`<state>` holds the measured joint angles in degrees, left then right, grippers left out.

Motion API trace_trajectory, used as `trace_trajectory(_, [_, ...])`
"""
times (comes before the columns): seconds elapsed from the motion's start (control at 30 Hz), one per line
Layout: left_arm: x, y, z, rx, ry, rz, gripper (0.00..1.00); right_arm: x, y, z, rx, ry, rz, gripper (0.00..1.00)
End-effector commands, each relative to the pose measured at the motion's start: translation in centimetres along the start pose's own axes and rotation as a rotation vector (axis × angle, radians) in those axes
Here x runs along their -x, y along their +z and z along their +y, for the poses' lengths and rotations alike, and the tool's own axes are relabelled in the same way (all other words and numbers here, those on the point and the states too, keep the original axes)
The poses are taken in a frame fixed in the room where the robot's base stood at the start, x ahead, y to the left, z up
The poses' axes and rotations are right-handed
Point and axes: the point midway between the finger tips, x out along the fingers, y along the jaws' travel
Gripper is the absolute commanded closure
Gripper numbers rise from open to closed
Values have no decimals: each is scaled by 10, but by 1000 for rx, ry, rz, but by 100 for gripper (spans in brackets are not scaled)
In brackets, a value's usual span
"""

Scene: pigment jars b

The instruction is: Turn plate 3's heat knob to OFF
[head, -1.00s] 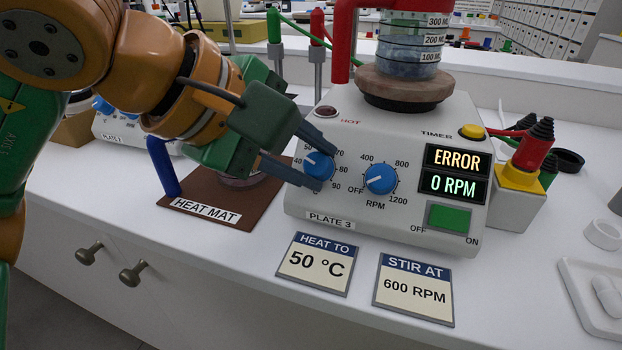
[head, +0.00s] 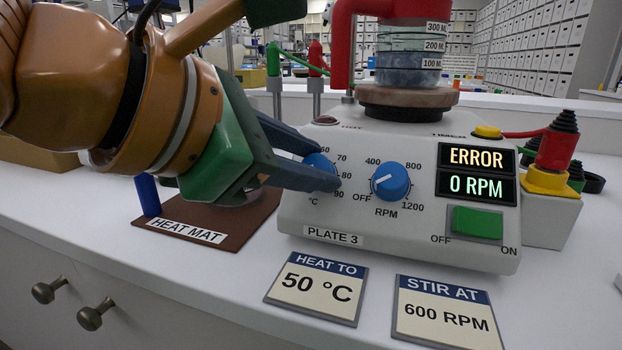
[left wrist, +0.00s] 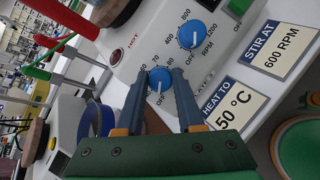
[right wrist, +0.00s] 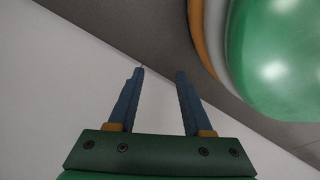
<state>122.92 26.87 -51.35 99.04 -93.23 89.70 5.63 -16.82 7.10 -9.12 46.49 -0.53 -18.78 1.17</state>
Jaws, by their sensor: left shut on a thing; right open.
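Plate 3 (head: 300,225) is a pale hotplate with a blue heat knob (head: 319,172) at the left of its front panel. My left gripper (head: 332,165) is shut on this heat knob, one finger on each side, and hides part of the dial. In the left wrist view the heat knob (left wrist: 160,79) sits between the fingertips. Its white mark points down in that picture, seemingly toward the small OFF lettering. My right gripper (right wrist: 160,73) is open and empty in the right wrist view, away from the plate.
The RPM knob (head: 391,181) is right of the heat knob, beside the display (head: 476,172) reading ERROR and 0 RPM. A green switch (head: 477,222) is below. A beaker (head: 412,60) stands on top. Two cards (head: 317,287) lie in front; a heat mat (head: 250,224) lies left.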

Motion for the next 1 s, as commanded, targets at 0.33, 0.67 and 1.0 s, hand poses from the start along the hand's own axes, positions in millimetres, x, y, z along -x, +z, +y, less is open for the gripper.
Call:
trace_trajectory(0.33, [-1,-2,-2,105,42,4,100,-6,-9,-9,-1,-13,1,50])
trace_trajectory(0.67, [-1,-1,-1,123,48,6,100,-6,-11,-10,-1,-15,0,50])
trace_trajectory(1.0, [-1,-1,-1,122,48,5,33,-6,-10,-10,-2,-15,0,50])
